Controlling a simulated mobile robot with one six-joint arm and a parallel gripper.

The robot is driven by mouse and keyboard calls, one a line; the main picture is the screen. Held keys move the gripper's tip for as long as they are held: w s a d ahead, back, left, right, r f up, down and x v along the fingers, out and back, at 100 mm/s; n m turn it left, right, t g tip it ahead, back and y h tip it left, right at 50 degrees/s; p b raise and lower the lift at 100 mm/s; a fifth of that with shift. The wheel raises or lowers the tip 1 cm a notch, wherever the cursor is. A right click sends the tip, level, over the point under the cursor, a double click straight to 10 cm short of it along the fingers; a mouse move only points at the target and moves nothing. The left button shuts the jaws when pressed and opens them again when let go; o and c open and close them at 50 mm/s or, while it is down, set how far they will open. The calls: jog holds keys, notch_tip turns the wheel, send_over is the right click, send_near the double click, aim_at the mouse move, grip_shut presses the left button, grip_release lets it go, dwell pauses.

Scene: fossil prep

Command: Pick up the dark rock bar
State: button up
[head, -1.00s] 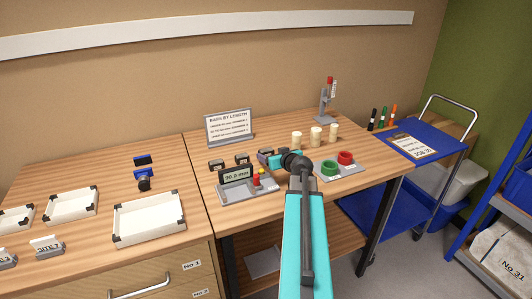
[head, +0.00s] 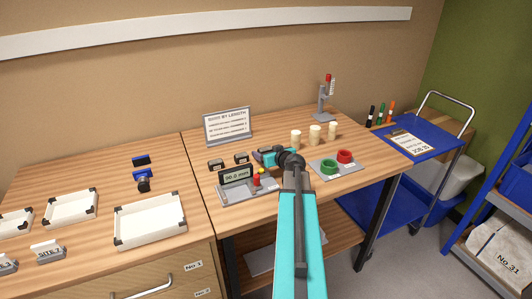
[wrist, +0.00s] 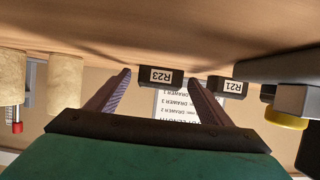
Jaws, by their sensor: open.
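Two small dark bars with white labels stand on the right-hand bench: one (head: 216,165) at left and one (head: 241,158) nearer my gripper. In the wrist view, which is upside down, a dark bar labelled R23 (wrist: 160,77) shows beyond my fingertips, in the gap between them. A second bar labelled R21 (wrist: 229,87) stands to its right, outside the fingers. My gripper (wrist: 160,78) is open, with nothing seen held. In the head view my gripper (head: 262,157) is low over the bench and partly hidden by my own wrist.
A measuring device (head: 240,186) with a display is close in front of my gripper. Pale cylinders (head: 314,135) and a panel with green and red round parts (head: 337,166) stand to the right. A sign (head: 228,126) is behind. White trays (head: 150,219) lie left.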

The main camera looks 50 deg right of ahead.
jog(key=c, duration=1.2)
jog(key=shift+c, duration=0.2)
jog(key=shift+r, duration=0.2)
notch_tip(320, 180, up, 10)
jog(key=b, duration=0.2)
jog(key=shift+f, duration=0.2)
